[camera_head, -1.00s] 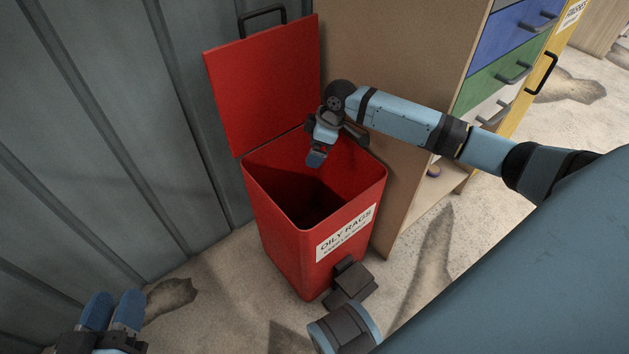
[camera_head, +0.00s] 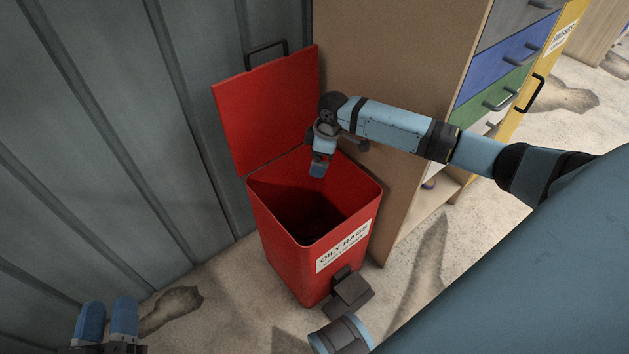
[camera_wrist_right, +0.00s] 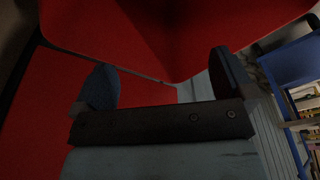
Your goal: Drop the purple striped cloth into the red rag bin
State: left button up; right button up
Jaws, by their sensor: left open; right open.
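The red rag bin (camera_head: 278,230) stands with its lid (camera_head: 268,110) raised and leaning back, and a white "OILY RAGS" label on its front. My right gripper (camera_head: 318,168) hangs over the bin's opening, pointing down. In the right wrist view its two fingers (camera_wrist_right: 160,60) are spread with nothing between them, and red bin surfaces lie beyond. My left gripper (camera_head: 109,304) is open and empty at the lower left of the head view. The purple striped cloth does not show in either view; the bin's inside is dark and its floor is hard to make out.
A grey ribbed wall (camera_head: 110,150) stands left of and behind the bin. A wooden cabinet (camera_head: 400,70) with blue and green drawers (camera_head: 501,92) is close on its right. A black pedal (camera_head: 350,291) juts from the bin's front. Stained concrete floor (camera_head: 215,310) is open in front.

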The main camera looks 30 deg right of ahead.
pick_arm(q)
jog(key=shift+s+a+f+g+y+p, duration=0.1)
jog(key=shift+a+f+g+y+p, duration=0.25)
jog(key=shift+f, duration=0.5)
jog(key=shift+s+a+f+g+y+p, duration=0.1)
jog(key=shift+a+f+g+y+p, duration=0.25)
jog(key=shift+f, duration=0.55)
jog(key=shift+a+f+g+y+p, duration=0.3)
jog(key=shift+f+g+p, duration=0.15)
jog(key=shift+f, duration=0.4)
pick_arm(e)
jog(key=shift+s+d+r, duration=0.1)
jog(key=shift+r, duration=0.65)
pick_arm(q)
jog(key=shift+r, duration=0.1)
jog(key=shift+s+a+f+g+y+p, duration=0.35)
jog(key=shift+a+f+g+p, duration=0.1)
jog(key=shift+f+p, duration=0.3)
jog(key=shift+s+a+f+g+y+p, duration=0.25)
jog(key=shift+s+a+f+g+p, duration=0.15)
jog(key=shift+f+p, duration=0.35)
jog(key=shift+s+a+f+g+y+p, duration=0.3)
jog(key=shift+a+f+g+p, duration=0.25)
jog(key=shift+f, duration=0.3)
pick_arm(e)
notch_tip(320, 180, up, 14)
jog(key=s+d, duration=0.1)
jog(key=shift+s+d+f, duration=0.15)
jog(key=shift+d, duration=0.15)
